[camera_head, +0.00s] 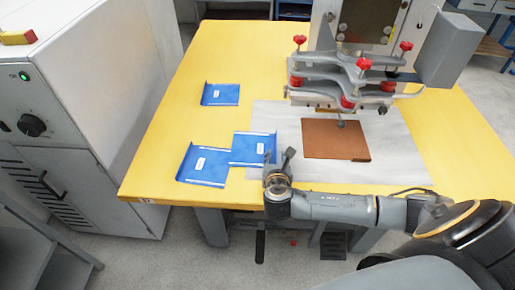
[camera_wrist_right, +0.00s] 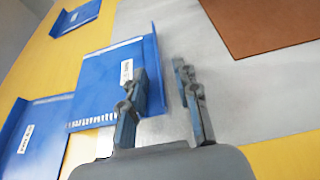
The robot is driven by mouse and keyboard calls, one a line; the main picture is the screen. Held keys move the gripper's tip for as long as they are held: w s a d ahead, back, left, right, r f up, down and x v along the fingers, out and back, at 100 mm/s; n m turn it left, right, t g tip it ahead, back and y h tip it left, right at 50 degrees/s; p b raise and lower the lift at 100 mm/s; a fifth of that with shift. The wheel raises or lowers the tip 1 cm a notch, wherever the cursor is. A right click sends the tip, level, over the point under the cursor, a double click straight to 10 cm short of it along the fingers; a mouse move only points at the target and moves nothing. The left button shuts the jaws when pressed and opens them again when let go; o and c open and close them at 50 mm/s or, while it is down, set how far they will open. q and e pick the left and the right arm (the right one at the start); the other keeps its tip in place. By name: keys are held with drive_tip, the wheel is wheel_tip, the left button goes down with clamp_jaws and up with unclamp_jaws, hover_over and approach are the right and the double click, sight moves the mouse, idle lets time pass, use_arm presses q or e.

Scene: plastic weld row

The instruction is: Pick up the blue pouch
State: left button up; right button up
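Three blue pouches with white labels lie on the yellow table. One pouch (camera_head: 221,94) is at the back left, one pouch (camera_head: 203,167) is at the front left, and one pouch (camera_head: 247,149) lies beside it, nearest my right gripper. My right gripper (camera_head: 279,158) is open and empty at the right edge of this nearest pouch. In the right wrist view, the gripper (camera_wrist_right: 158,90) has its fingers apart, with the left finger over the nearest pouch (camera_wrist_right: 100,72) and the right finger over the grey mat. I cannot tell whether they touch. My left gripper is not in view.
A brown sheet (camera_head: 330,139) lies on the grey mat (camera_head: 390,163) under a grey press with red knobs (camera_head: 345,75). A white cabinet (camera_head: 100,70) stands left of the yellow table (camera_head: 180,125). The table's left and back areas are mostly clear.

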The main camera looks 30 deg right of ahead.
clamp_jaws()
